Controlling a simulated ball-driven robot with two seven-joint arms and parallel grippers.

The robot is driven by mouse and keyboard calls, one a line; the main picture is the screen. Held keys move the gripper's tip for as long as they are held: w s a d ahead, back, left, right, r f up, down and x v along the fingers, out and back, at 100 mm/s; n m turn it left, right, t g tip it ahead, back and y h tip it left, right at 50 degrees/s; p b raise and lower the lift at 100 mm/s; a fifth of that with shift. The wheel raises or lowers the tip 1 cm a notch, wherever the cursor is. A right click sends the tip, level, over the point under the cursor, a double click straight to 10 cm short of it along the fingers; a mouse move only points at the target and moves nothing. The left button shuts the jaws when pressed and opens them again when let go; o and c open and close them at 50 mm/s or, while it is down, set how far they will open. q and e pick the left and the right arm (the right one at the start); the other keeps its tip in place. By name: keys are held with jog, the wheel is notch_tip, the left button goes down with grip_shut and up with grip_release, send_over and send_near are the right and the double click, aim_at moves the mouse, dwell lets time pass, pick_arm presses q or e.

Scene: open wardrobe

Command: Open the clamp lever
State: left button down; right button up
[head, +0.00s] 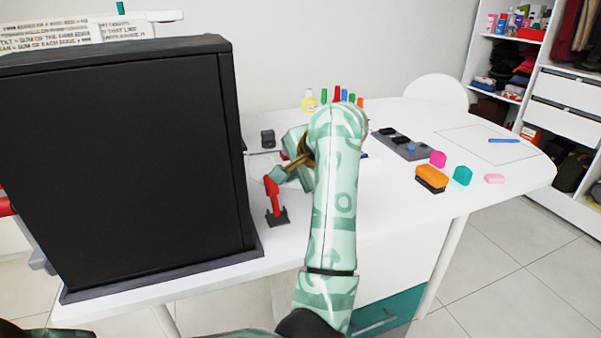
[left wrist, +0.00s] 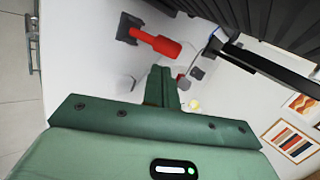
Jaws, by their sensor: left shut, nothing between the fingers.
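The clamp lever (head: 272,198) is a red handle rising from a dark base (head: 277,218), on the white table beside the black box. It stands roughly upright, leaning slightly left in the head view. My left gripper (head: 274,176) is shut and empty, its fingertips at the top of the red handle; I cannot tell whether they touch. In the left wrist view the red handle (left wrist: 156,41) lies just beyond the shut fingers (left wrist: 162,72), with its dark base (left wrist: 128,28) further left. My right gripper is not in view.
The large black box (head: 120,150) stands close left of the lever. An orange and black block (head: 432,177), small coloured pieces and a grey tray (head: 405,144) lie on the table (head: 370,210) to the right. A small dark block (head: 267,138) sits behind the lever.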

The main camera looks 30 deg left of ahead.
aim_at(274, 185)
pick_arm(q)
jog(key=b+x, duration=0.1)
jog(key=x, duration=0.5)
jog(key=shift+w+a, duration=0.15)
jog(key=shift+a, duration=0.15)
jog(key=shift+w+a+f+b, duration=0.3)
jog(key=shift+a+b, duration=0.1)
jog(key=shift+a, duration=0.1)
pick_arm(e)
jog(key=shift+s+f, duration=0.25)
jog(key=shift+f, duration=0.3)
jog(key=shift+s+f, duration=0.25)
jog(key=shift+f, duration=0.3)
